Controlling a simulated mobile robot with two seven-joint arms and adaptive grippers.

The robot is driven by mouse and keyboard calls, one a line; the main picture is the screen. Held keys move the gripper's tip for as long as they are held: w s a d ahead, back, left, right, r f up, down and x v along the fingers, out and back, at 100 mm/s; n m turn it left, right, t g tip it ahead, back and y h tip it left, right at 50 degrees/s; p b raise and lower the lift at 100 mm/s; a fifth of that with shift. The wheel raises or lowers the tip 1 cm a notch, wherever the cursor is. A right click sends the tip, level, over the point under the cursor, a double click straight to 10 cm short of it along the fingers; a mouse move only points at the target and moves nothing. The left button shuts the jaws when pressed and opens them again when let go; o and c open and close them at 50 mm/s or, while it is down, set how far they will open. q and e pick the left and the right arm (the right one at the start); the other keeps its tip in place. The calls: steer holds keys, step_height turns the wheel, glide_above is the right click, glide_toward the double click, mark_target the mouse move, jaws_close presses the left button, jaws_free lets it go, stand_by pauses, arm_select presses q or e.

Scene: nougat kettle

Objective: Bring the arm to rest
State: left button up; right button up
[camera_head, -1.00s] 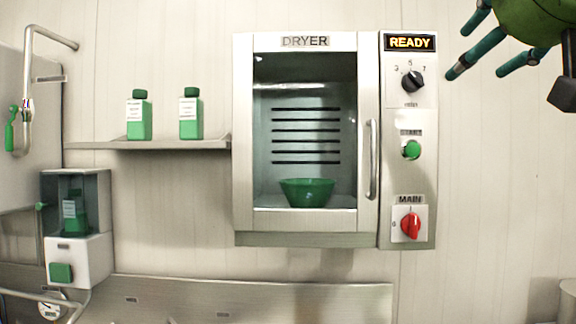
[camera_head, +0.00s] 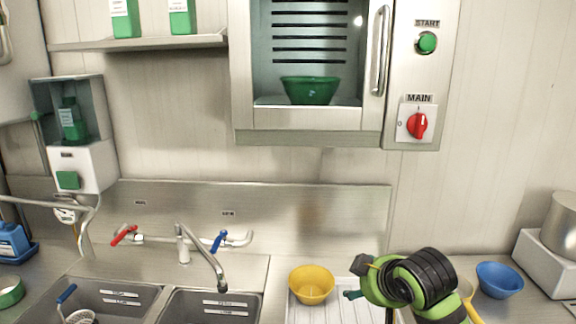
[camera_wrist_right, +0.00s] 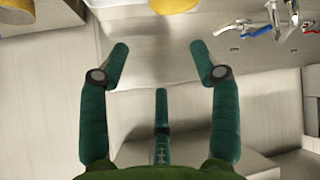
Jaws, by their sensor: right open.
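My right arm (camera_head: 412,284), green and black, shows low in the head view, above the counter and right of the yellow bowl. In the right wrist view my right gripper (camera_wrist_right: 158,60) is open, its teal fingers spread and nothing between them. Only a small teal part of the gripper shows in the head view; the rest is hidden by the wrist. My left gripper is not in view. The dryer (camera_head: 308,138) on the wall has its door shut, with a green bowl (camera_head: 310,90) inside behind the glass.
A yellow bowl (camera_head: 312,285) stands on a ribbed drainboard, and a blue bowl (camera_head: 499,280) stands farther right. The sink (camera_head: 150,291) with its tap (camera_head: 205,262) is at the lower left. A pot (camera_head: 562,225) stands on a white block at the right edge.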

steer(key=s+f+m+g, duration=0.2)
steer(key=s+f+g, duration=0.1)
steer(key=s+f, duration=1.2)
steer(key=s+d+f+m+g+h, duration=0.1)
steer(key=s+d+f, duration=0.1)
steer(key=s+f, duration=0.45)
steer(key=s+d+f+m+g, duration=0.1)
steer(key=s+d+f, duration=0.15)
steer(key=s, duration=0.65)
step_height(320, 180, down, 28)
steer(key=s+g+b, duration=0.2)
steer(key=s+b, duration=0.1)
steer(key=b, duration=0.1)
arm_select(q)
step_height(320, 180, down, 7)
steer(key=b, duration=0.3)
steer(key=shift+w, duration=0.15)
arm_select(e)
steer(key=s+d+f, duration=0.2)
steer(key=s+f, duration=1.3)
steer(key=f, duration=0.2)
steer(key=shift+s+d+f+g, duration=0.25)
steer(key=shift+g, duration=0.15)
